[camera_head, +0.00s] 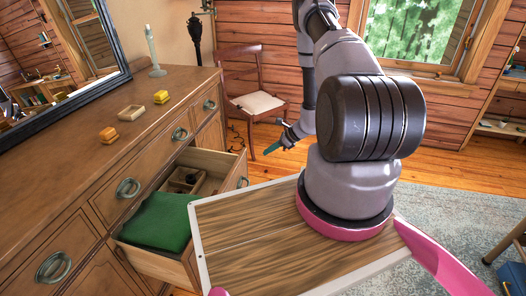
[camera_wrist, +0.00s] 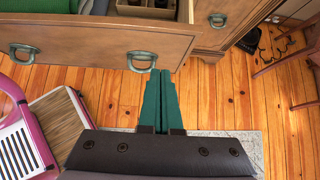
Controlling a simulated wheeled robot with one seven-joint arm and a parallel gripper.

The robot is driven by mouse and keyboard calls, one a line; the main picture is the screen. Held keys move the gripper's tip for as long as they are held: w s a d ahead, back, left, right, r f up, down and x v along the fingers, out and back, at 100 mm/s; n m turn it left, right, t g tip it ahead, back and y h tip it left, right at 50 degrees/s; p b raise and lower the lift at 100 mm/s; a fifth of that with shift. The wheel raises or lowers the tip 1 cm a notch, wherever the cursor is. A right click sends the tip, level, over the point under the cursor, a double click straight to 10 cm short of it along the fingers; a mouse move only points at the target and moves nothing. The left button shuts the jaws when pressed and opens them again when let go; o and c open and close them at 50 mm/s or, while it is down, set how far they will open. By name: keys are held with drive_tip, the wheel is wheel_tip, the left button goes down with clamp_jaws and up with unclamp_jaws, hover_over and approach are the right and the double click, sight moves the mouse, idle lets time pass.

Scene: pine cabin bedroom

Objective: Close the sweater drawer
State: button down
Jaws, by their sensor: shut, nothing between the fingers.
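The sweater drawer (camera_head: 160,265) stands pulled out from the wooden dresser (camera_head: 75,185). A folded green sweater (camera_head: 158,222) lies in its near part, and a small wooden divider box (camera_head: 186,180) sits farther back. In the wrist view, the drawer front (camera_wrist: 85,42) spans the top left, with two green ring handles; the right handle (camera_wrist: 142,67) is just above my fingertips in the picture. My gripper (camera_wrist: 160,72) is shut and empty, its teal fingers together. In the head view, my gripper (camera_head: 270,151) is beyond the drawer's far right corner. I cannot tell whether it touches the drawer.
A chair (camera_head: 256,95) stands behind, near the log wall. A mirror (camera_head: 60,50), candlestick (camera_head: 154,50), yellow blocks (camera_head: 161,97) and small tray (camera_head: 131,112) are on the dresser top. A rug (camera_head: 450,200) covers the floor at right. Bare wood floor lies before the drawer.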

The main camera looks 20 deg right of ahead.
sight(242, 161)
drive_tip(key=x, duration=0.3)
drive_tip(key=a+r+x, duration=0.1)
drive_tip(key=x, duration=0.2)
drive_tip(key=w+x, duration=0.1)
drive_tip(key=x, duration=0.3)
drive_tip(key=shift+a+r, duration=0.25)
drive_tip(key=shift+w+a, duration=0.3)
drive_tip(key=shift+a, duration=0.05)
